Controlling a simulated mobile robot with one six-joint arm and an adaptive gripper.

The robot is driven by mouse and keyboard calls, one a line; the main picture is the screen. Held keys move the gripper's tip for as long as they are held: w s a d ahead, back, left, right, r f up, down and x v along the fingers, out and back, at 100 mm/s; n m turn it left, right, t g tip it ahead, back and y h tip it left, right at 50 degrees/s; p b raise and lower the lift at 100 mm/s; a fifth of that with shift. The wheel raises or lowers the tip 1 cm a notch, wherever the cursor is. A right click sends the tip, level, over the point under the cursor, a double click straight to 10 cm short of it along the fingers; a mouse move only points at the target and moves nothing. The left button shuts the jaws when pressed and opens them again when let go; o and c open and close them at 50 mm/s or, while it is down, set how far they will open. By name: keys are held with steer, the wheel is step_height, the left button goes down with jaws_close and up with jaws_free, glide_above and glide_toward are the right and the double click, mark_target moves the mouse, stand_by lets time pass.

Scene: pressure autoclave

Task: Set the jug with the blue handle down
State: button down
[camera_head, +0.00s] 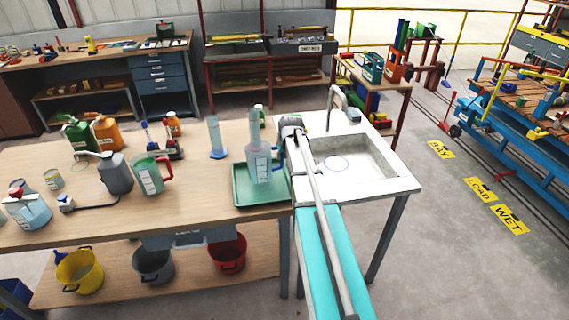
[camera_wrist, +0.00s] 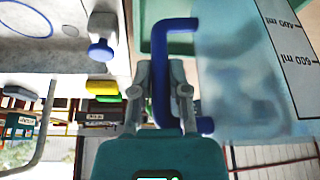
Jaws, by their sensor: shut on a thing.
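The clear jug with the blue handle (camera_head: 260,166) is upright over the green tray (camera_head: 252,201) beside the sink. I cannot tell whether its base touches the tray. My gripper (camera_head: 284,134) is at the jug's right side, shut on the handle. In the wrist view, the two fingers of my gripper (camera_wrist: 165,90) lie on either side of the blue handle (camera_wrist: 160,65). The jug's clear wall with its volume label (camera_wrist: 290,60) fills the right of that view. The jug's base is out of the wrist view.
A white sink (camera_head: 350,160) with a tap (camera_head: 345,100) is right of the tray. A measuring cylinder (camera_head: 216,140) stands behind left of the tray. A green jug with a red handle (camera_head: 150,172) and a grey can (camera_head: 116,173) stand further left. Bare bench lies between.

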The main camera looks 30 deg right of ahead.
mark_target(283, 160)
steer(key=shift+f+b, duration=1.35)
steer(key=shift+f, duration=0.4)
steer(key=c, duration=0.6)
jaws_free()
steer(key=shift+r, duration=0.2)
steer(key=p+v, duration=1.1)
steer(key=v, duration=0.1)
steer(key=shift+w, duration=0.1)
